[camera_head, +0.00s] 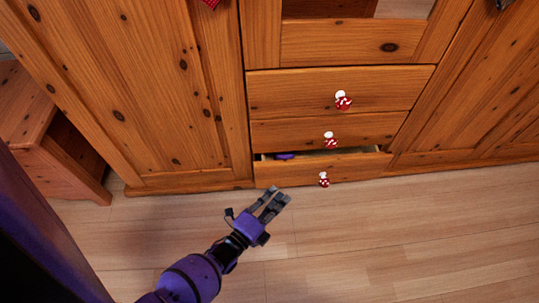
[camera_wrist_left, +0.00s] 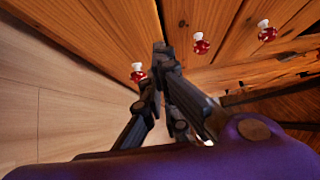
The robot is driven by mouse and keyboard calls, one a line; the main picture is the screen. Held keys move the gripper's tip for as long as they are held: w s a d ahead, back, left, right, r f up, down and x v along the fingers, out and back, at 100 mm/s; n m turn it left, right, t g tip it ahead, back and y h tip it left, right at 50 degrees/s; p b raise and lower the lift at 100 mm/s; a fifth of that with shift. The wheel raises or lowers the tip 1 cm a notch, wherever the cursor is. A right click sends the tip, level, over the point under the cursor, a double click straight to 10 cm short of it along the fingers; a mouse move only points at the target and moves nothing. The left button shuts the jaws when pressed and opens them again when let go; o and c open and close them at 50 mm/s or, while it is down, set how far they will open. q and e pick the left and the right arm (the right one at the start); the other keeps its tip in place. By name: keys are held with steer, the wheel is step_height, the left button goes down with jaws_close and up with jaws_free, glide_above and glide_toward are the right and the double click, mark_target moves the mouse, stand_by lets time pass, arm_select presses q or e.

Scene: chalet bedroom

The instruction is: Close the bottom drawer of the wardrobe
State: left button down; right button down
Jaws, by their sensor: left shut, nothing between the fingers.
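The wooden wardrobe (camera_head: 100,80) has a column of drawers in its middle. Its bottom drawer (camera_head: 345,167) stands partly open, with a dark gap above its front and something purple (camera_head: 284,156) inside at the left. A red-and-white mushroom knob (camera_head: 324,180) sits on this drawer's front; the nearest knob in the left wrist view (camera_wrist_left: 138,73) seems to be the same one. My left gripper (camera_head: 278,194) is shut and empty, in front of the drawer's left part and left of its knob. Whether it touches the drawer front is unclear. My right gripper is out of view.
The two drawers above, the middle one (camera_head: 290,132) and the upper one (camera_head: 290,92), look closed and have mushroom knobs too. A wooden piece of furniture (camera_head: 60,165) stands at the left. The pale plank floor (camera_head: 400,240) in front is clear.

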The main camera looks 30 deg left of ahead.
arm_select(q)
steer(key=w+a+b, duration=0.1)
steer(key=w+b, duration=0.1)
steer(key=w, duration=0.4)
steer(key=shift+w+a, duration=0.4)
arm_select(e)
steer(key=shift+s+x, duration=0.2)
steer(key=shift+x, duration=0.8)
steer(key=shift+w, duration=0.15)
